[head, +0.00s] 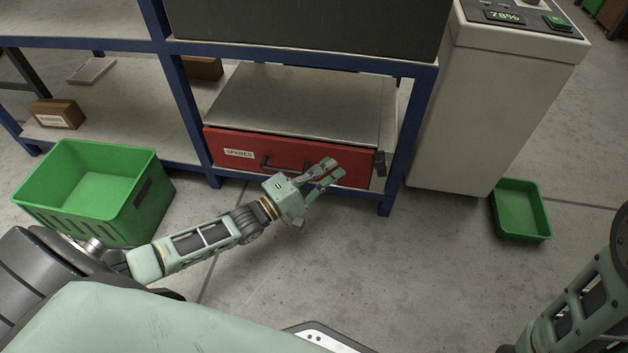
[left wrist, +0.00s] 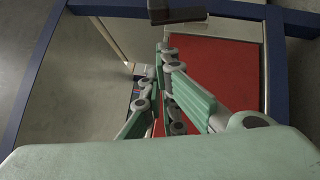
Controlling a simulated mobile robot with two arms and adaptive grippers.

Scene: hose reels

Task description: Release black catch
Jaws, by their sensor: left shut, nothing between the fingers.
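The black catch (head: 379,163) sits at the right end of the red drawer front (head: 225,141) in the head view. A dark block at the top of the left wrist view (left wrist: 178,11) looks like the same catch. My left gripper (head: 335,169) is shut and empty, in front of the drawer's right half. Its fingertips are left of the catch and apart from it. In the left wrist view the fingers (left wrist: 160,62) point up towards the dark block, with the red front (left wrist: 220,70) behind. My right gripper is out of view.
The drawer has a dark handle (head: 285,166) and a SPARES label. A blue shelf frame (head: 409,135) stands around it, with a post just right of the catch. A green crate (head: 130,215) stands left, a green tray (head: 522,232) right, beside a grey cabinet (head: 480,120).

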